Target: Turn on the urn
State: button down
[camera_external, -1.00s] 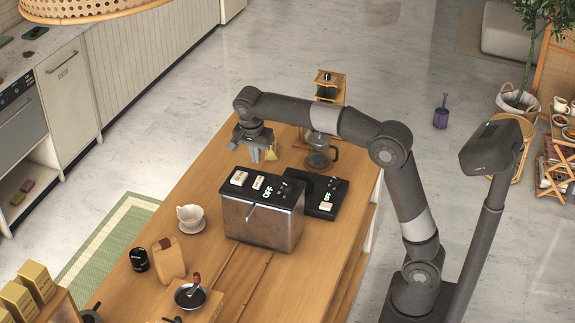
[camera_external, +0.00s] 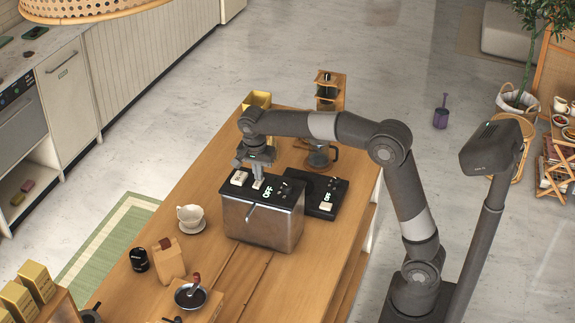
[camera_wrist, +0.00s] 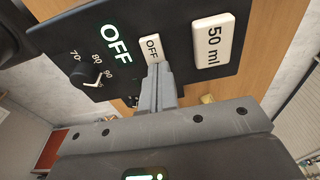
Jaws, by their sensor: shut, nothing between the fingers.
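The urn (camera_external: 262,226) is a steel box with a black top panel on the wooden cart. In the wrist view its panel (camera_wrist: 128,60) shows a lit green-white OFF display (camera_wrist: 115,44), a white OFF button (camera_wrist: 152,47), a white 50 ml button (camera_wrist: 217,40) and a temperature dial (camera_wrist: 93,76). My gripper (camera_external: 258,184) points down over the panel, fingers together and empty. In the wrist view the fingertips (camera_wrist: 157,68) are at the lower edge of the OFF button; I cannot tell whether they touch it.
A black flat device (camera_external: 322,203), also displaying OFF, stands right of the urn. A glass carafe (camera_external: 319,157) is behind it. A white cup (camera_external: 191,217) on a saucer stands to the left. A brown bag (camera_external: 169,260) and black jar (camera_external: 139,259) are at the front left.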

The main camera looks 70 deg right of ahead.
aim_at(256, 185)
jog(key=shift+d+f+y, duration=0.25)
jog(key=shift+f+y, duration=0.05)
jog(key=shift+a, duration=0.15)
jog(key=shift+s+a+f, duration=0.1)
jog(key=shift+a, duration=0.9)
notch_tip(256, 185, up, 15)
jog(key=shift+a+f, duration=0.2)
jog(key=shift+a, duration=0.05)
